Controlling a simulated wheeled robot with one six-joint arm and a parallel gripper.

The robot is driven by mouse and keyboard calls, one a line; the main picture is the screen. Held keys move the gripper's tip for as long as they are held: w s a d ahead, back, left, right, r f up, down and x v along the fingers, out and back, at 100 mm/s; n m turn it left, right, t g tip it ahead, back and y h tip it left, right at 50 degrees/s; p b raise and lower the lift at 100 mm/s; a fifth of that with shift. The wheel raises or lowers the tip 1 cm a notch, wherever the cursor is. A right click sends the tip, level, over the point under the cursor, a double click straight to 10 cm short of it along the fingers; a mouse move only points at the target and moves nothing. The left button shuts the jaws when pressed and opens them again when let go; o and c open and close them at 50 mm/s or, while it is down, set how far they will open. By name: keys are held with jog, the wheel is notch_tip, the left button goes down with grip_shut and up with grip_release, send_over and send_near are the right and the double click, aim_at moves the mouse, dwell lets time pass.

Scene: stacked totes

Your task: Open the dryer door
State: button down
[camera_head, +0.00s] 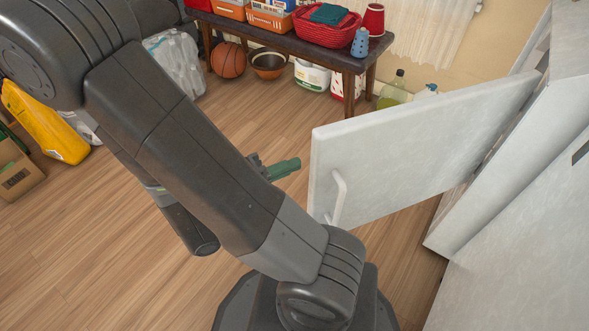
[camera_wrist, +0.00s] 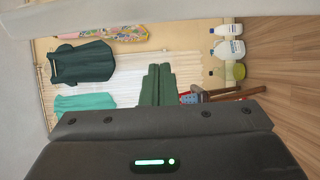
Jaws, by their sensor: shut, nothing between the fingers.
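The white dryer door (camera_head: 410,150) stands swung wide open in the head view, hinged at the right on the white dryer body (camera_head: 520,230). Its pale bar handle (camera_head: 339,198) is near the door's free left edge. My gripper (camera_head: 292,166) is just left of that edge, apart from the handle, with green fingers pointing right. The fingers are shut and empty. In the wrist view the green fingers (camera_wrist: 157,86) are together in front of a wall with hanging clothes. Pale surfaces border that view at the left and top; I cannot tell which part they are.
A dark wooden bench (camera_head: 285,38) with baskets stands along the back wall. A basketball (camera_head: 228,60), a bowl (camera_head: 268,65) and bottles (camera_head: 393,91) are on the floor there. A yellow container (camera_head: 45,122) and a cardboard box (camera_head: 18,172) are at the left. The middle wooden floor is clear.

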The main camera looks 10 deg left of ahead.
jog(key=s+d+p+v, duration=0.1)
jog(key=p+v, duration=0.1)
jog(key=v, duration=0.7)
jog(key=shift+s, duration=0.6)
jog(key=shift+a, duration=0.1)
